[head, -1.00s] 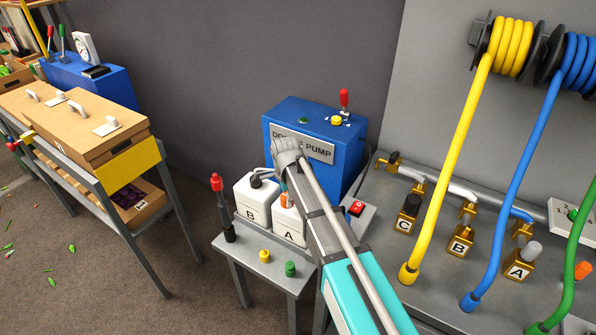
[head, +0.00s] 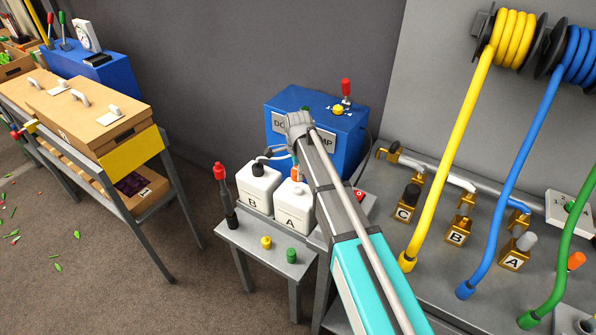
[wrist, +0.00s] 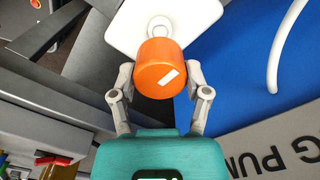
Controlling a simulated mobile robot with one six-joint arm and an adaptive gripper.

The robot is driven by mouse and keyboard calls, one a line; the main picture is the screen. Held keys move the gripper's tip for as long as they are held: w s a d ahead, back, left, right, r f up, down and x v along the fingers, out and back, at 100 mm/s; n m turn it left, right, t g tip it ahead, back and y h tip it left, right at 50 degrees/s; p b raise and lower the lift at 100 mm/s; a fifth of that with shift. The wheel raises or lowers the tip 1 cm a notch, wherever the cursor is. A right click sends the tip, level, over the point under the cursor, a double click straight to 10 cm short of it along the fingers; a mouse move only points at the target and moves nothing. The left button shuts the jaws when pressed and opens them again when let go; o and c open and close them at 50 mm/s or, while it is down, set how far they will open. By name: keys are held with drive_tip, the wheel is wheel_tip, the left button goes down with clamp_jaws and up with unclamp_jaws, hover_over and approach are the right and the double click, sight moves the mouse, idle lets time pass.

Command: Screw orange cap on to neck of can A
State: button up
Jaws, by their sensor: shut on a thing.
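The orange cap (wrist: 160,68) is held between the two fingertips of my gripper (wrist: 162,80) in the wrist view. It has a white mark on its side. In the head view a small bit of the orange cap (head: 294,173) shows beside my wrist, which hides most of my gripper. White can A (head: 294,213) stands upright on the small grey table, and its white neck (head: 297,189) shows bare just below the cap. In the wrist view the white can (wrist: 192,22) and its round neck (wrist: 160,27) lie just beyond the cap, apart from it as far as I can tell.
White can B (head: 257,190) with a black fitting stands close left of can A. A yellow cap (head: 266,242) and a green cap (head: 291,255) sit in front. The blue dosing pump (head: 345,122) is close behind my wrist.

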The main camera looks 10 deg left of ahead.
sight(298, 189)
drive_tip(key=shift+f+b, duration=2.15)
drive_tip(key=shift+f, duration=0.15)
drive_tip(key=shift+f+b, duration=1.05)
drive_tip(key=shift+f, duration=0.05)
drive_tip(key=m, duration=0.3)
drive_tip(key=shift+m, duration=1.1)
drive_tip(key=m, duration=0.2)
drive_tip(key=shift+m, duration=1.5)
